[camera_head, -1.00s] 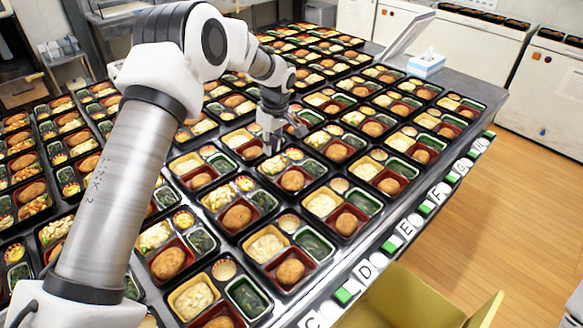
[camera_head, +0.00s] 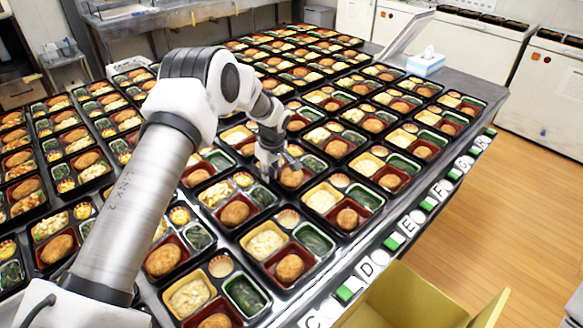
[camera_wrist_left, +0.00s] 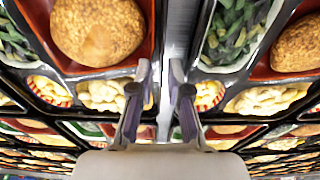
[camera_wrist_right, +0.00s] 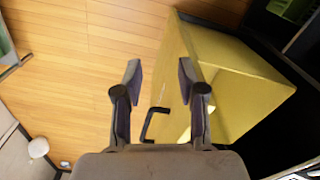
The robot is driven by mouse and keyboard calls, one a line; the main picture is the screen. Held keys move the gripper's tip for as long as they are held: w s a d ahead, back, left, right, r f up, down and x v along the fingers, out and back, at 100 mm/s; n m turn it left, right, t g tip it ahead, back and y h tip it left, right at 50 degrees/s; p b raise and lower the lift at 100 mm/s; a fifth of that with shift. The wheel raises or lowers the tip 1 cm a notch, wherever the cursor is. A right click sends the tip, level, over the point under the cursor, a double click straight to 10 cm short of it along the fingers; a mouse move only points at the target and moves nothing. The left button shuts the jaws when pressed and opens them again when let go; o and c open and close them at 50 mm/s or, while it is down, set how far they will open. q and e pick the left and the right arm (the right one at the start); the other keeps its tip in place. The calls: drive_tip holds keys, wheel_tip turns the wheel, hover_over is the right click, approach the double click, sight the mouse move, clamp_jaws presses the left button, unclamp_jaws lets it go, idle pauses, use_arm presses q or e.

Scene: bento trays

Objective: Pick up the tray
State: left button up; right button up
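Black bento trays with fried patties, greens and yellow food cover the table in rows. In the head view, my left gripper (camera_head: 272,172) reaches down among the middle trays. It partly hides a tray with a patty. In the left wrist view, its two fingers (camera_wrist_left: 160,78) are a small gap apart, with nothing clearly held between them. They point at the seam between a left tray (camera_wrist_left: 85,72) and a right tray (camera_wrist_left: 262,71). Contact cannot be told. My right gripper (camera_wrist_right: 160,75) is open and empty in the right wrist view.
A yellow box (camera_head: 400,302) stands at the table's front edge. It also shows in the right wrist view (camera_wrist_right: 235,75), beside the wooden floor (camera_wrist_right: 60,60). A tissue box (camera_head: 426,64) stands at the back right. Trays sit close together with little free room.

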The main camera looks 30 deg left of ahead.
use_arm(q)
clamp_jaws()
drive_tip(key=shift+s+r, duration=0.1)
drive_tip(key=shift+r, duration=0.1)
